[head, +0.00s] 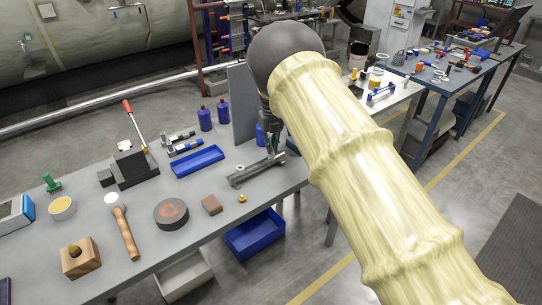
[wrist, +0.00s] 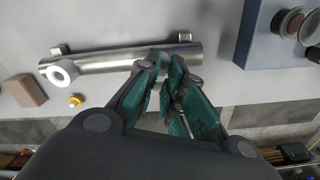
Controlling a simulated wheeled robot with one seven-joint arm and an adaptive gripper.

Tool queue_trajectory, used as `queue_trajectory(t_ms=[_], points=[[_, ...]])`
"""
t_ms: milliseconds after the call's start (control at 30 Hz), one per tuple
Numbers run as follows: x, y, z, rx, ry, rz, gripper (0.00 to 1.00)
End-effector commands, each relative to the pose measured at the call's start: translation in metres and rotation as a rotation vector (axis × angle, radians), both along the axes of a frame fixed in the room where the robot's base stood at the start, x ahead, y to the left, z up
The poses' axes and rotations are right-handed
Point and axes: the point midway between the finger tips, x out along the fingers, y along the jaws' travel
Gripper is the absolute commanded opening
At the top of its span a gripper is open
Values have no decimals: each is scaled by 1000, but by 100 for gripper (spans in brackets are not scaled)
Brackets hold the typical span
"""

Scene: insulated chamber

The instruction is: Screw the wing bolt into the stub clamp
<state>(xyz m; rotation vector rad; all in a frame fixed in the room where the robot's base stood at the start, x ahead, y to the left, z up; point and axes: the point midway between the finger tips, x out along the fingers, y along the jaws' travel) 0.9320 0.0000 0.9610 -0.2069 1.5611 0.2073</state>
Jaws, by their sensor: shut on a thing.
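The stub clamp looks to be the grey metal piece (head: 250,174) lying near the front edge of the grey bench. In the wrist view this metal bar (wrist: 110,62) runs across the upper left, with small lugs and a pale ring (wrist: 62,72) at its left end. My gripper (head: 271,153) points down over the bar's right end. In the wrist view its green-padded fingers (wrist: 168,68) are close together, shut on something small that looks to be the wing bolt. The fingers hide most of it, and I cannot tell whether it touches the clamp.
A small brass-coloured piece (head: 242,198) and a brown block (head: 212,205) lie left of the clamp. A blue tray (head: 197,161), dark disc (head: 171,214) and mallet (head: 122,228) stand further left. An upright grey panel (head: 242,105) is behind my gripper. A blue bin (head: 255,235) is below the bench edge.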

Motion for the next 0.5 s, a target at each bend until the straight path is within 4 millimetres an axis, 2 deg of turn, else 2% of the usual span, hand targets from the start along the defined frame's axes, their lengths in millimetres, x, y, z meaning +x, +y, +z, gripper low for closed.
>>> queue_trajectory(t_ms=[267, 300, 433, 500], points=[[0, 0, 0, 0, -1, -4, 0], [0, 0, 0, 0, -1, -3, 12], [0, 0, 0, 0, -1, -3, 35], [0, 0, 0, 0, 0, -2, 35]])
